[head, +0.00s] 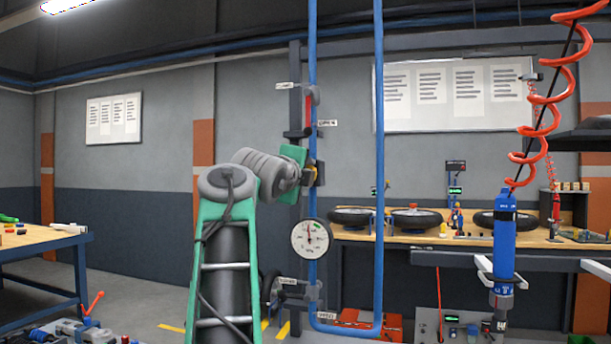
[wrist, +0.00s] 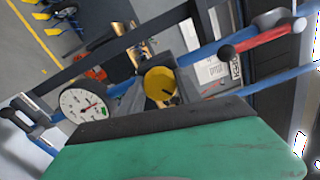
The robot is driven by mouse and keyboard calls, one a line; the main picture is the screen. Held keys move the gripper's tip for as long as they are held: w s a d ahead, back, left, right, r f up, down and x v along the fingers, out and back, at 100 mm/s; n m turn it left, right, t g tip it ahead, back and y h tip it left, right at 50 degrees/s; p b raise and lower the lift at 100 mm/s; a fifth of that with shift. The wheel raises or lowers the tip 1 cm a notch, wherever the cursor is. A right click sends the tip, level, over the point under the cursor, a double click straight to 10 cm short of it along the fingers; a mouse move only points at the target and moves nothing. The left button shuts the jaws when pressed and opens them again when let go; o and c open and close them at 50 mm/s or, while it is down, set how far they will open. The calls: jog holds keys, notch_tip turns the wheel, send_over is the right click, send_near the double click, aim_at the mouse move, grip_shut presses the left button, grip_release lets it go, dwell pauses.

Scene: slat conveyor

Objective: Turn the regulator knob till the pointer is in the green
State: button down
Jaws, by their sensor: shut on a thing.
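The yellow regulator knob (wrist: 160,83) sits on the blue pipe and shows between grey finger parts in the wrist view. In the head view only a sliver of the knob (head: 313,171) shows past my gripper (head: 308,176). My gripper is shut on the knob. The round white gauge (head: 310,238) hangs below it on the same pipe and also shows in the wrist view (wrist: 75,107). Its dark pointer stands nearly straight up in the head view, seemingly just left of the small green patch.
A red-handled valve (head: 310,98) is on the pipe above my gripper, and a grey valve (head: 290,283) is below the gauge. A second blue pipe (head: 379,160) runs close on the right. A workbench (head: 430,239) stands behind. A blue tool (head: 504,240) hangs at the right.

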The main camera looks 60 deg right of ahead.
jog(key=c, duration=0.8)
grip_release()
jog(key=shift+c, duration=0.2)
jog(key=s+a+b, duration=0.1)
jog(key=a, duration=0.6)
jog(key=shift+s+a, duration=0.15)
jog(key=shift+a, duration=0.25)
